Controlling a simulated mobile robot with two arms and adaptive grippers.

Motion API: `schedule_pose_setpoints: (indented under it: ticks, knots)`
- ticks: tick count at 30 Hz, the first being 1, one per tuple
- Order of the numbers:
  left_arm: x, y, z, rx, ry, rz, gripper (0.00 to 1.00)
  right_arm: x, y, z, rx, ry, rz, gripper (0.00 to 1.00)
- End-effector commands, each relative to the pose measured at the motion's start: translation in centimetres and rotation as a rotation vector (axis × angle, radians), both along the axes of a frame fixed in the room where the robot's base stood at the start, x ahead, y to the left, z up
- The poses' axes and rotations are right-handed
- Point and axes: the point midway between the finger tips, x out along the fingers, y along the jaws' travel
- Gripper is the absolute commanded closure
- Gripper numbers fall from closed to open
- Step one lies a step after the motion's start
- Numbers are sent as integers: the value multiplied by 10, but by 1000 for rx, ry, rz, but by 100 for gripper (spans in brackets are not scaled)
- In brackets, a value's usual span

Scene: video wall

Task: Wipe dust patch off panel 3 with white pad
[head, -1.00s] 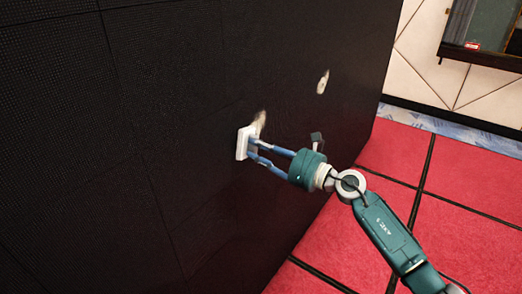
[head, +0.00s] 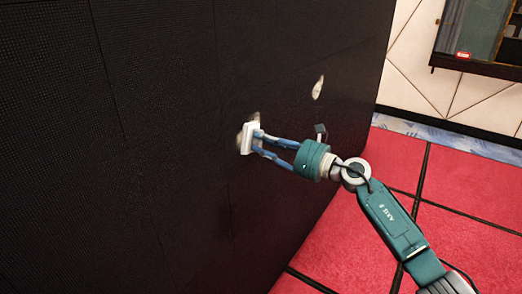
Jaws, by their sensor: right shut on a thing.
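My right gripper (head: 260,144) is shut on the white pad (head: 248,139). The pad is upright at the black video wall (head: 170,120) and looks to be touching it; the exact contact is hard to see. A pale dust patch (head: 257,117) shows above the pad's top edge, and a bit of it shows at the pad's left side. The pad hides the rest of this patch. A second pale patch (head: 318,88) lies on the wall farther right, clear of the gripper. No panel numbers are readable. My left gripper is out of view.
Red floor tiles (head: 460,190) with dark seams lie at the right, below my right arm. A cream wall (head: 400,60) with a dark-framed cabinet or window (head: 480,35) stands behind. The black wall left of the pad is clear.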

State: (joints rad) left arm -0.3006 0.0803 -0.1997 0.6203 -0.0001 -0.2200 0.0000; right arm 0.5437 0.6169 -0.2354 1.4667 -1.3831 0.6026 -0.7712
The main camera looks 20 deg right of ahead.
Motion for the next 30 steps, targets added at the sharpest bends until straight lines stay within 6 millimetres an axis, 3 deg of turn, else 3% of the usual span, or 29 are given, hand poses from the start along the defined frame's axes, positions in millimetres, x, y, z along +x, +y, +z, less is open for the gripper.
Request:
schedule_pose_setpoints:
  ticks: [6, 14, 30]
  knots:
    - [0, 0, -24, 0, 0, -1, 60, 14, -15, -4, 0, -2, -1, 97]
    - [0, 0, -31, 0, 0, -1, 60, 21, -23, 0, 1, -2, 0, 97]
    - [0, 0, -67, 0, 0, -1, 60, 43, -55, -1, 1, -1, -1, 97]
